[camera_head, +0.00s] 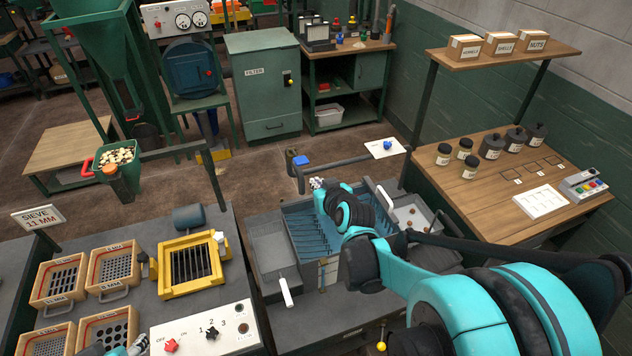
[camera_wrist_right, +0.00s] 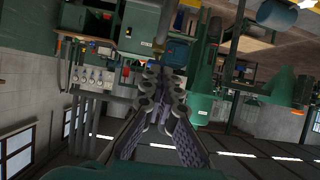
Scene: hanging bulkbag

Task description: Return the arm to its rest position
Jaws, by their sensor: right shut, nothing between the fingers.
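My right arm, teal and black, comes in from the lower right in the head view. Its right gripper (camera_head: 317,183) is over the back edge of the blue slatted tray (camera_head: 296,232). In the right wrist view the fingers of the right gripper (camera_wrist_right: 160,78) run together, shut and empty. The view past them shows the room at a tilt. A small part of my left gripper (camera_head: 138,345) shows at the bottom left edge, close to the control panel; its fingers are too cut off to read.
A yellow-framed sieve (camera_head: 190,265) and a switch panel (camera_head: 207,331) lie left of the grey bin (camera_head: 277,252). A second grey bin (camera_head: 411,213) is on the right. A wooden bench (camera_head: 480,190) with jars stands at the right. A dark rail (camera_head: 340,163) passes behind the right gripper.

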